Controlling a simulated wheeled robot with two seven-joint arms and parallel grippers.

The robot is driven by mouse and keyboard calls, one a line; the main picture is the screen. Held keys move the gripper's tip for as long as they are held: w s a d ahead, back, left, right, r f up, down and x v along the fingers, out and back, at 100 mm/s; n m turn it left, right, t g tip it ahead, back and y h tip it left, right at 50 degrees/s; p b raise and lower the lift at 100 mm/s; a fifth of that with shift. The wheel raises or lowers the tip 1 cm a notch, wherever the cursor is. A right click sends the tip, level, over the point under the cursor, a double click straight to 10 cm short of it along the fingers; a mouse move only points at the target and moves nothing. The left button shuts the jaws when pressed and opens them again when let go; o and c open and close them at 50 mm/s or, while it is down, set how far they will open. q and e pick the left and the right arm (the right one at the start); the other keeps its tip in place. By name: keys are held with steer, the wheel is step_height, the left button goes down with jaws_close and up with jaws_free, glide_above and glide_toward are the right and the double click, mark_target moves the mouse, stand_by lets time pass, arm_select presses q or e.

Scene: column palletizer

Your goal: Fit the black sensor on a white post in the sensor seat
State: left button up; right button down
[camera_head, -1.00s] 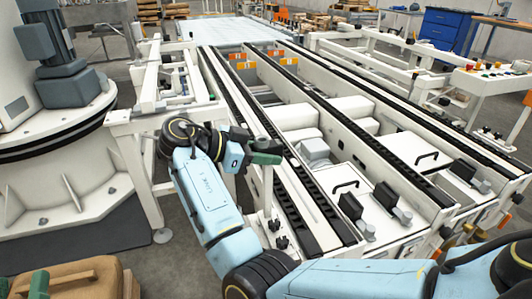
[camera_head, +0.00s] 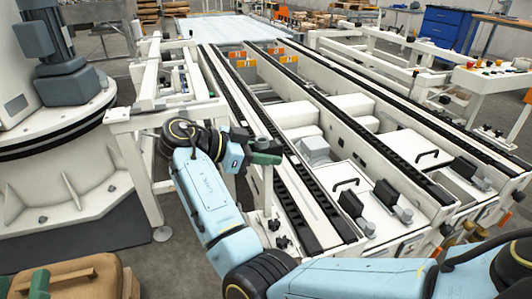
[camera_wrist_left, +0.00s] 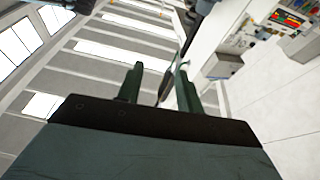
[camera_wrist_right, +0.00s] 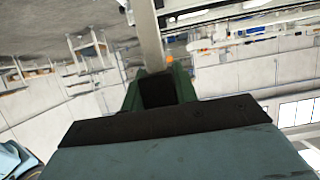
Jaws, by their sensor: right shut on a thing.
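My right gripper (camera_head: 264,158) is at the near left end of the conveyor, on the arm coming in from the right. In the right wrist view its green fingers (camera_wrist_right: 160,90) are shut on the black sensor (camera_wrist_right: 157,88). The sensor's pale post (camera_wrist_right: 147,35) runs out away from the fingers. In the head view a white post (camera_head: 267,185) shows just below the gripper. The sensor itself is mostly hidden there. I cannot make out the sensor seat clearly. My left gripper (camera_wrist_left: 158,88) shows in the left wrist view with its fingers apart; a thin dark shape between them appears to lie behind.
The conveyor's black chain rails (camera_head: 345,135) run away to the back. A white frame (camera_head: 165,115) stands at the left of the gripper. A large white machine base (camera_head: 65,185) is farther left. A brown case (camera_head: 75,280) is at the bottom left. Dark knobs (camera_head: 282,242) sit below the gripper.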

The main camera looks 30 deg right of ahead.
steer(key=shift+f, duration=0.1)
steer(key=c, duration=1)
jaws_free()
steer(key=shift+r, duration=0.25)
step_height(320, 180, up, 5)
steer(key=shift+f+p, duration=0.15)
steer(key=shift+p, duration=1)
step_height(320, 180, up, 4)
steer(key=shift+r+p, duration=0.2)
steer(key=shift+p, duration=0.7)
arm_select(q)
steer(key=s+a+f+g+y, duration=0.2)
steer(key=a+f+g+y, duration=0.1)
steer(key=f+g, duration=0.6)
steer(key=shift+f, duration=1.65)
arm_select(e)
steer(key=shift+r, duration=0.2)
